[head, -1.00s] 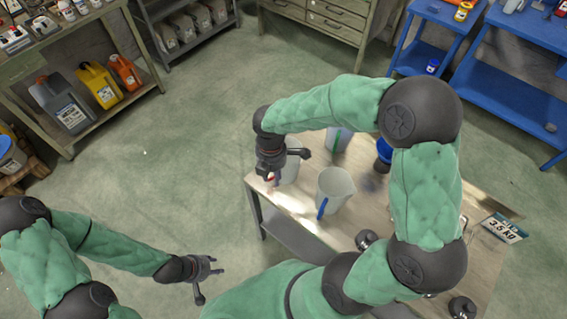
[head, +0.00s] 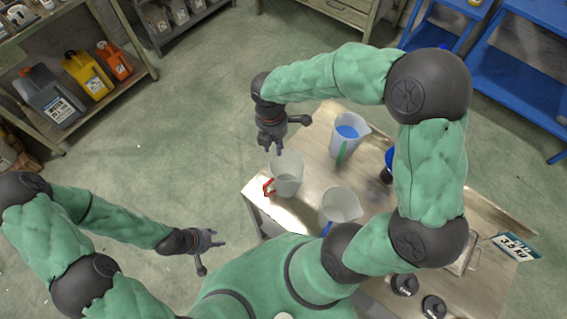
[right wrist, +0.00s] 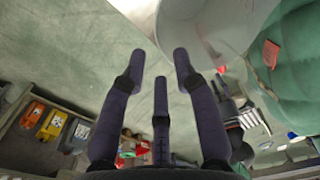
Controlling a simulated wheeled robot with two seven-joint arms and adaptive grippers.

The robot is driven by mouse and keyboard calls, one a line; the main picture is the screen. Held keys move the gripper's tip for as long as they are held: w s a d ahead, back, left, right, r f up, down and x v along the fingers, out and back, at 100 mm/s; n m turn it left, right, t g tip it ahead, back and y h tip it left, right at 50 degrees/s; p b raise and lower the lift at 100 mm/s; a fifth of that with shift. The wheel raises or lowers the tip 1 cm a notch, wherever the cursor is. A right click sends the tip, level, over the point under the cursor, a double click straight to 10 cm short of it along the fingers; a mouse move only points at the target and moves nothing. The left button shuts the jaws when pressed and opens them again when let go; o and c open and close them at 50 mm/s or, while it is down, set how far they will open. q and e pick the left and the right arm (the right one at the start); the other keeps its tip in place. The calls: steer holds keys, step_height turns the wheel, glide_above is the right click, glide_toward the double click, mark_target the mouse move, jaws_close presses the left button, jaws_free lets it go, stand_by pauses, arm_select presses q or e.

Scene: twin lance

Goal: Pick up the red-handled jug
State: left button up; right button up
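The red-handled jug (head: 288,174) is a pale, open-topped jug upright near the left corner of the table in the head view; its red handle (head: 269,187) faces left and toward me. My right gripper (head: 282,143) is empty and open, just beyond the jug's far rim and apart from its handle. In the right wrist view, its fingers (right wrist: 160,70) are spread with nothing between them; a pale jug wall (right wrist: 205,28) and a red piece (right wrist: 270,53) show at upper right. My left gripper (head: 211,252) is open and empty over the floor at lower left.
On the table (head: 293,215), a green-handled jug (head: 350,130) with blue contents stands behind, and a blue-handled jug (head: 341,204) stands to the right. Dark weights (head: 404,284) sit near the front. The floor left of the table is clear.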

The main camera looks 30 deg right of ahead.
mark_target(276, 157)
step_height(276, 157, down, 6)
steer(key=shift+s+r+b, duration=0.15)
steer(key=shift+r+b, duration=0.05)
steer(key=shift+b, duration=0.65)
steer(key=shift+s+f, duration=0.2)
steer(key=shift+f, duration=0.25)
step_height(276, 157, down, 4)
steer(key=shift+s+d+f+b, duration=0.1)
steer(key=shift+s+d+b, duration=0.05)
steer(key=shift+b, duration=0.9)
jaws_close()
